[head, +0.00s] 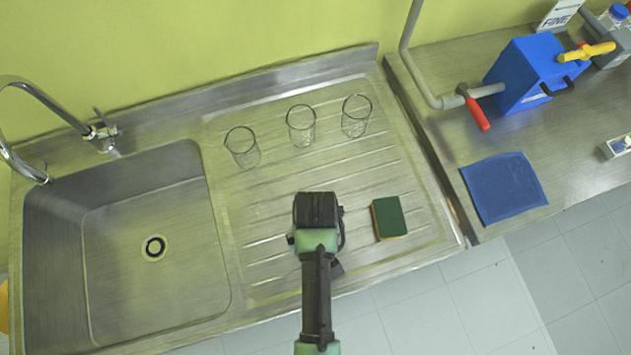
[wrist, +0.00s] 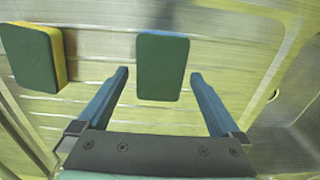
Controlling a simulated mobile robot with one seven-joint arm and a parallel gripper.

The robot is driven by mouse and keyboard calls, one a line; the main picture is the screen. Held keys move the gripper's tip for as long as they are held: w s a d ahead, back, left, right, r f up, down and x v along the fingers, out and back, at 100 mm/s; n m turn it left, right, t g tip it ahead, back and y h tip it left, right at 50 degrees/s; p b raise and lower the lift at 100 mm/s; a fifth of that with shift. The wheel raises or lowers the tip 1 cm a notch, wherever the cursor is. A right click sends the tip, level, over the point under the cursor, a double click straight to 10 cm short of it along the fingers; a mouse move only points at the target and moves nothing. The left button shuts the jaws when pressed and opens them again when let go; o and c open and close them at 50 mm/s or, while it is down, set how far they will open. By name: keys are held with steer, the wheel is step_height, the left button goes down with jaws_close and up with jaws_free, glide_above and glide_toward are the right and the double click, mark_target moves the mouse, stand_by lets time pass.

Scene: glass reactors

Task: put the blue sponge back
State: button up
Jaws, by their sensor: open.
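The blue sponge (wrist: 163,66) has a dark green top face and a thin blue edge. It lies on the ribbed steel drainboard (head: 270,275) in the wrist view. It appears between the lines of my two fingers, with a gap on each side; I cannot tell how far below the fingertips it is. In the head view my gripper (head: 317,210) hides it. My gripper, in the wrist view (wrist: 160,75), is open and holds nothing. A second sponge (head: 388,218), green on top with a yellow body, lies to the right and shows at the left in the wrist view (wrist: 35,57).
Three clear glasses, left (head: 242,147), middle (head: 301,125) and right (head: 355,116), stand at the back of the drainboard. A sink basin (head: 110,250) with a tap (head: 100,130) is on the left. A blue cloth (head: 503,187) and blue box (head: 528,75) are on the right bench.

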step_height(320, 180, up, 9)
steer(key=w+r+m+t, duration=0.1)
steer(key=w+r+t, duration=0.8)
steer(key=w+r, duration=0.85)
steer(key=w+r+m+t, duration=0.1)
steer(key=w+r+t, duration=0.15)
steer(key=r, duration=0.55)
steer(key=w+r+t, duration=0.2)
steer(key=r+t, duration=0.1)
steer(key=r, duration=0.6)
steer(key=s+r+t, duration=0.4)
steer(key=r, duration=0.6)
steer(key=s+r+m+t, duration=0.1)
steer(key=s+r+t, duration=0.3)
steer(key=r, duration=0.7)
steer(key=s+r+t, duration=0.4)
steer(key=r+t, duration=0.1)
steer(key=r, duration=0.5)
steer(key=shift+s+r+m, duration=0.2)
steer(key=shift+r+m, duration=0.1)
steer(key=shift+r, duration=0.1)
steer(key=shift+d, duration=0.1)
